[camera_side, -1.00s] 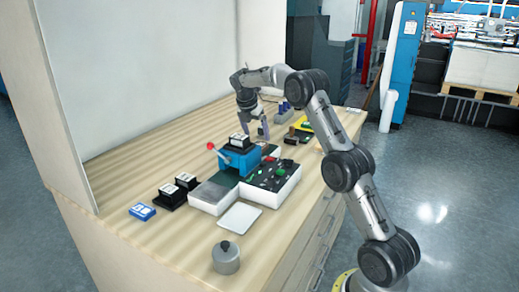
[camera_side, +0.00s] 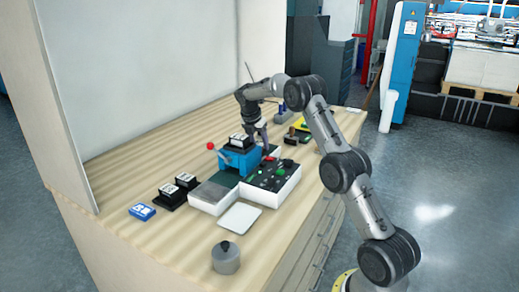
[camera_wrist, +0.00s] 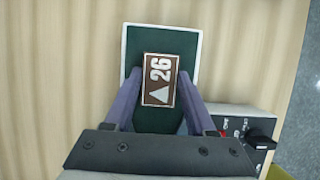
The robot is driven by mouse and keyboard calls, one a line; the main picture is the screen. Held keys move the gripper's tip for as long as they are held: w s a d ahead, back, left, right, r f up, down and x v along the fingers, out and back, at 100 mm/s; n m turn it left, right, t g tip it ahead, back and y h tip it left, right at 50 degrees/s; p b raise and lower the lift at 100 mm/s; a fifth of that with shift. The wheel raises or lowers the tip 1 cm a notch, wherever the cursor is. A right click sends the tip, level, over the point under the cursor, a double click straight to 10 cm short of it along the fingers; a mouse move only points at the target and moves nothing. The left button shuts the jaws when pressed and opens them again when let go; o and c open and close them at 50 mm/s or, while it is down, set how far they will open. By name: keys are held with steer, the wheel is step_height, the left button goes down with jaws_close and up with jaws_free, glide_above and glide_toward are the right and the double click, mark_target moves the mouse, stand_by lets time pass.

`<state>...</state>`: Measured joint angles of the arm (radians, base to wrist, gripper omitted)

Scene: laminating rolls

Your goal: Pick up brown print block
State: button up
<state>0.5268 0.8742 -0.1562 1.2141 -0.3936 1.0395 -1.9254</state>
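The brown print block (camera_wrist: 160,80) bears a white "26" and a white triangle. It lies on a dark green pad with a white border (camera_wrist: 189,38) in the wrist view. My gripper (camera_wrist: 159,74) is open, with one purple-grey finger on each side of the block. Contact with the block cannot be told. In the side view my gripper (camera_side: 258,138) points down over the back end of the machine, behind the blue unit. I cannot make out the block there; the gripper and the blue unit cover that spot.
The blue unit (camera_side: 240,160) with a red-knobbed lever stands close in front of my gripper. A control panel (camera_side: 270,176) with knobs lies to its right. Black blocks (camera_side: 172,195), a blue block (camera_side: 142,211), a white plate (camera_side: 240,217) and a grey pot (camera_side: 226,259) stand nearer the front.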

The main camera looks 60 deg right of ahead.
steer(key=c, duration=0.7)
steer(key=shift+o, duration=0.2)
